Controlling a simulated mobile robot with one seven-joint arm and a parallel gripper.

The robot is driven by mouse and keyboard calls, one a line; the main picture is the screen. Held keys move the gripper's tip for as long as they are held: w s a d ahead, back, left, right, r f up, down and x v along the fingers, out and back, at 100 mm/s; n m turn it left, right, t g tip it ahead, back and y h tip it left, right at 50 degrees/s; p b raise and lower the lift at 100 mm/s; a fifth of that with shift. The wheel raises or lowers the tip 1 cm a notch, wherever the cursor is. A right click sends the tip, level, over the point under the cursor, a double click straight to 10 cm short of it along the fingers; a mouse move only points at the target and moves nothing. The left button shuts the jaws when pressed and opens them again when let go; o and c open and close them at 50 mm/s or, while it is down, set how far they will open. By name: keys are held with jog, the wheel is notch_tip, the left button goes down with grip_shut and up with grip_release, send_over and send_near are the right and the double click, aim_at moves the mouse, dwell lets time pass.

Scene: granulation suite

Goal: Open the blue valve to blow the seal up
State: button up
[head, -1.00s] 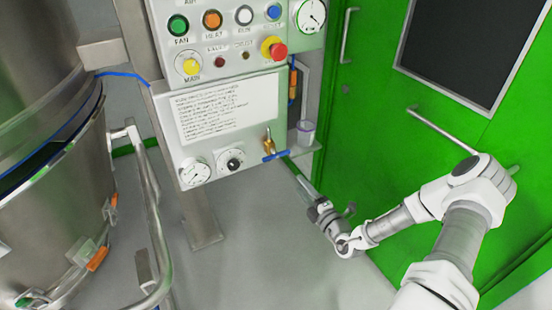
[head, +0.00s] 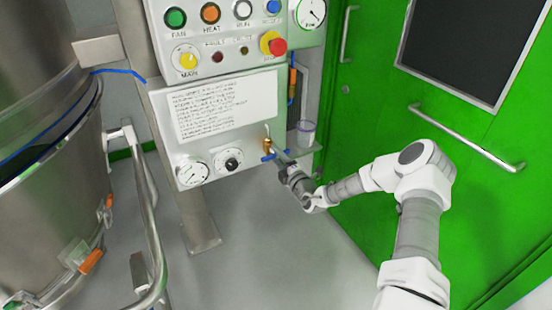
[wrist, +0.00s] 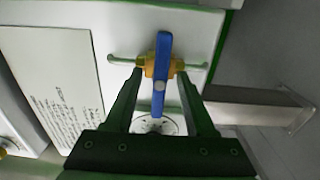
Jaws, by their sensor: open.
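The blue valve handle (wrist: 161,62) sits across a brass valve body (wrist: 176,66) at the lower right of the grey control panel. In the wrist view the handle lies between the two fingers of my gripper (wrist: 160,88), which is open with a gap on both sides. In the head view my gripper (head: 280,158) is at the valve and covers part of the blue handle (head: 266,158). The brass valve body (head: 268,143) shows just above it. Whether the fingers touch the valve cannot be told.
A cup (head: 305,134) stands on a small bracket to the right. A green door (head: 400,140) is behind my arm. A steel vessel (head: 45,190) with a rail (head: 146,200) stands left.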

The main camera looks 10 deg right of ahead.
jog(key=shift+w+a, duration=0.15)
jog(key=shift+w, duration=0.25)
jog(key=shift+c, duration=0.3)
grip_shut()
